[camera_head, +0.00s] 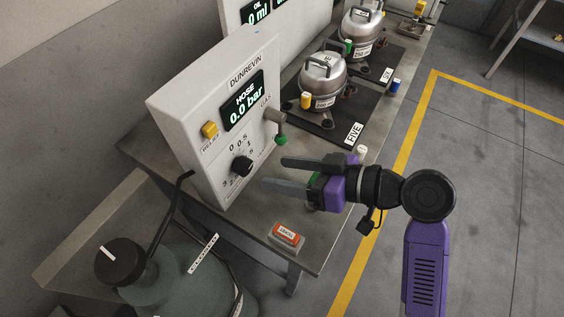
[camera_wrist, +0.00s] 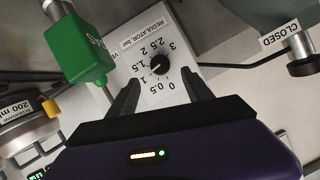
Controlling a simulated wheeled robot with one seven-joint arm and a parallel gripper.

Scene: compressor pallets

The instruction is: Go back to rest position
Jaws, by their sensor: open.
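My gripper (camera_head: 283,174) is open and empty in the head view. Its two dark fingers point left toward the front of the white DUNREVIN panel (camera_head: 180,115), over the near part of the bench. In the wrist view the gripper (camera_wrist: 163,85) shows its fingers apart, with the black regulator knob (camera_wrist: 159,64) and its dial seen between and beyond them. I cannot tell how close the fingertips are to the knob. The knob also shows in the head view (camera_head: 242,166). The panel's display reads HOSE 0.0 bar.
A green-tipped gas fitting (camera_head: 281,140) sticks out from the panel beside my gripper; it looms large in the wrist view (camera_wrist: 88,62). A compressor (camera_head: 323,80) stands on pad FIVE. A red-and-white box (camera_head: 287,236) lies on the bench's near end. A cylinder (camera_head: 165,275) stands at lower left. The floor at right is clear.

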